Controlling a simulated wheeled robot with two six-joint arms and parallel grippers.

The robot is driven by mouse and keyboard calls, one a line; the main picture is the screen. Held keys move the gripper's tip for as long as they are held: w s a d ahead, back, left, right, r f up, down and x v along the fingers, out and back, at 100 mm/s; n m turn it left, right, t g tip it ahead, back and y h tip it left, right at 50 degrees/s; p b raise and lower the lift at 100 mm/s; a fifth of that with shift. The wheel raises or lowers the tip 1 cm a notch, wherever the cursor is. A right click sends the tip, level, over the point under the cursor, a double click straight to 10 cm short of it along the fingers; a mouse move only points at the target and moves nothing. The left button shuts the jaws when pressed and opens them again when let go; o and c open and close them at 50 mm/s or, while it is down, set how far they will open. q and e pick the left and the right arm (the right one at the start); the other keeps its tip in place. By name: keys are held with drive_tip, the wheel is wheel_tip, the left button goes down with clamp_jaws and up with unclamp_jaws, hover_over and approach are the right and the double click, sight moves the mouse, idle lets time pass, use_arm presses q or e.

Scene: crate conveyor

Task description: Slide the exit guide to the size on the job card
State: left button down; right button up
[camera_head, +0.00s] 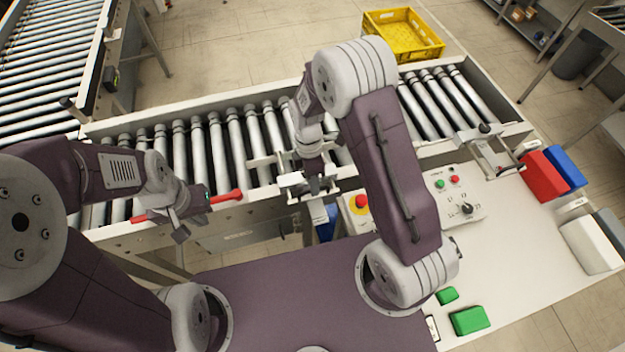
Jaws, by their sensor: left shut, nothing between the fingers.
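A pale metal guide bracket with a black knob (485,128) stands across the rail at the conveyor's right end. Another pale bracket (262,160) sits mid-conveyor, partly hidden by my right gripper (312,188). I cannot tell which is the exit guide. My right gripper points down at the front rail by the mid bracket; whether its fingers are open or touching the bracket is unclear. My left gripper (180,232) is shut and empty in front of the rail, close to a red bar (228,196). No readable job card shows; a small white card (432,328) lies at the table's lower edge.
A control panel (465,205) with buttons and a dial sits on the white table (520,260). A red emergency button (361,201) is beside my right arm. Red, blue and white blocks lie at right, green blocks (470,320) in front. A yellow crate (403,35) stands behind.

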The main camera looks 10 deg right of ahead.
drive_tip(key=shift+s+a+f, duration=0.15)
drive_tip(key=shift+s+f, duration=0.1)
drive_tip(key=shift+s, duration=0.1)
drive_tip(key=shift+w, duration=0.15)
clamp_jaws()
idle(1.1)
